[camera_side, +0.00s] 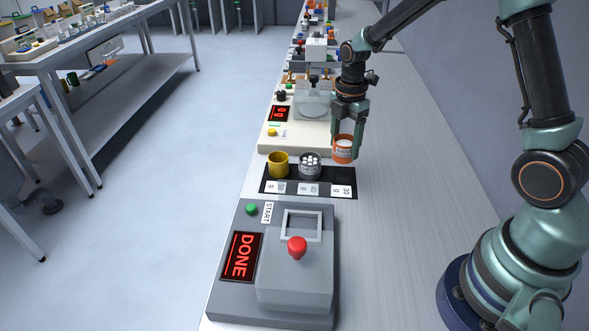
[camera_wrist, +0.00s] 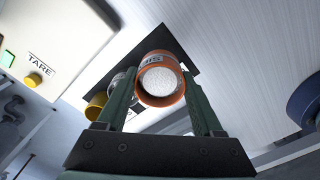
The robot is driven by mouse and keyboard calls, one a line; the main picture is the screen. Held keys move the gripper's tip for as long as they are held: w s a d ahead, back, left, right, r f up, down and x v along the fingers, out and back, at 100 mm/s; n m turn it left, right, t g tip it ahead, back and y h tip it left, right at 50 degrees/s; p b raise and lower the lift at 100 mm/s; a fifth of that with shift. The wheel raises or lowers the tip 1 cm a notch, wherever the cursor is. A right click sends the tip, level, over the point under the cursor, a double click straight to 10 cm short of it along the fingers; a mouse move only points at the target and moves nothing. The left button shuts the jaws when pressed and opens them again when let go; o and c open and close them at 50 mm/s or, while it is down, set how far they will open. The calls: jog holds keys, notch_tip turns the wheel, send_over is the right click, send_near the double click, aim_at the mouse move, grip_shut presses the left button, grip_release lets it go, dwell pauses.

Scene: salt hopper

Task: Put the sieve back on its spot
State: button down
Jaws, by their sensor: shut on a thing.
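The sieve, an orange cup with a white band marked "SIEV" (camera_side: 344,150), is at the right end of the row of cups. In the wrist view its orange rim (camera_wrist: 160,99) faces me, with white grainy material inside. My gripper (camera_side: 347,143) points down with its fingers on either side of the sieve and is shut on it; the fingers also show in the wrist view (camera_wrist: 157,75). The sieve is over or at the right end of the black mat (camera_side: 269,171); I cannot tell whether it touches down.
A yellow cup (camera_side: 278,164) and a grey cup with white pieces (camera_side: 310,165) stand left of the sieve on the mat. A grey machine reading "DONE" (camera_side: 295,270) with a red knob is in front. A scale (camera_side: 297,137) stands behind. The bench (camera_side: 400,220) to the right is clear.

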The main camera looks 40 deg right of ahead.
aim_at(346, 139)
jog(key=shift+f, duration=2.9)
jog(key=shift+f, duration=0.15)
jog(key=shift+c, duration=0.2)
grip_release()
notch_tip(346, 139, up, 12)
jog(key=shift+d+r, duration=0.1)
jog(key=s+a+r+m+t, duration=0.2)
jog(key=s+r+m, duration=0.3)
jog(key=m, duration=0.4)
jog(key=s+a+r+m+t, duration=0.3)
jog(key=s+r+m, duration=0.3)
jog(key=s+m, duration=0.2)
jog(key=shift+a+m+t, duration=0.3)
jog(key=shift+a+m, duration=0.15)
jog(key=shift+m, duration=0.05)
